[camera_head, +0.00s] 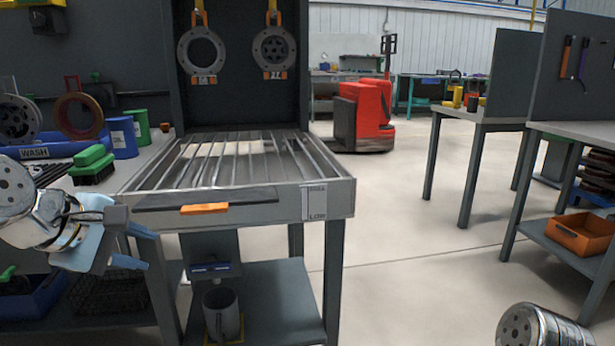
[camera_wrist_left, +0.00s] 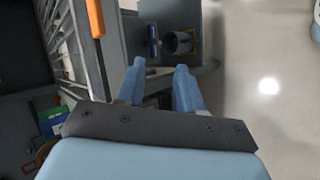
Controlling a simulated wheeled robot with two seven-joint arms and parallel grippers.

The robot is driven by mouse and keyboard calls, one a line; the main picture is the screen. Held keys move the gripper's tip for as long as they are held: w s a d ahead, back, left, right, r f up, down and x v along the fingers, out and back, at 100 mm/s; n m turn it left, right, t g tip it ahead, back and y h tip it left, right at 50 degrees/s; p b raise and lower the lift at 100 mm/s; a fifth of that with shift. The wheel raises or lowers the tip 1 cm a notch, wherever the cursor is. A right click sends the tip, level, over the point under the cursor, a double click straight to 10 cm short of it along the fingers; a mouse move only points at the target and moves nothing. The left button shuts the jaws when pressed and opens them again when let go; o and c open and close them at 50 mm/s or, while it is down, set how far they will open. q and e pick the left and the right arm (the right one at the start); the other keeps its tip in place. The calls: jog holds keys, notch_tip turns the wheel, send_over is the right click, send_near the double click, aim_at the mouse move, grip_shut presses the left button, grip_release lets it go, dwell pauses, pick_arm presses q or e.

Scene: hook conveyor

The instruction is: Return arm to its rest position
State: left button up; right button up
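My left gripper (camera_head: 142,248) is at the left of the head view, in front of the workbench and left of the slatted rack's front. Its two blue fingers stand apart with nothing between them; they also show in the left wrist view (camera_wrist_left: 160,82), with a gap between them. My right arm's metal link (camera_head: 545,328) shows at the bottom right corner of the head view. The right gripper itself is out of the picture.
The slatted metal rack (camera_head: 335,199) has an orange handle (camera_head: 204,208). Two flanges (camera_head: 202,50) (camera_head: 274,48) hang from hooks above it. A grey mug (camera_head: 221,313) stands on the lower shelf. A green brush (camera_head: 92,165) lies on the left bench. Open floor (camera_head: 395,215) lies to the right.

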pick_arm(q)
jog(key=w+d+f+m+g+p, duration=0.1)
jog(key=w+d+f+m+p, duration=0.1)
jog(key=w+f, duration=0.5)
jog(key=w+d+f+m+g+p, duration=0.1)
jog(key=w+d+f+m+g, duration=0.1)
jog(key=f, duration=1)
jog(key=s+d+f+m+g+p, duration=0.1)
jog(key=d+f+m+p, duration=0.2)
jog(key=f, duration=1)
jog(key=s+d+f+m+g, duration=0.1)
jog(key=s+d+f+m, duration=0.1)
jog(key=s+f, duration=0.4)
jog(key=s+d+f+m+g+p, duration=0.1)
jog(key=s+d+f+m, duration=0.1)
jog(key=s+d+f, duration=0.2)
jog(key=s+d+f+m+g+h+p, duration=0.1)
jog(key=s+d+f+m, duration=0.1)
jog(key=s+f, duration=0.6)
jog(key=shift+s+d+m+g, duration=0.2)
jog(key=shift+d+m+g, duration=0.15)
jog(key=shift+d, duration=0.25)
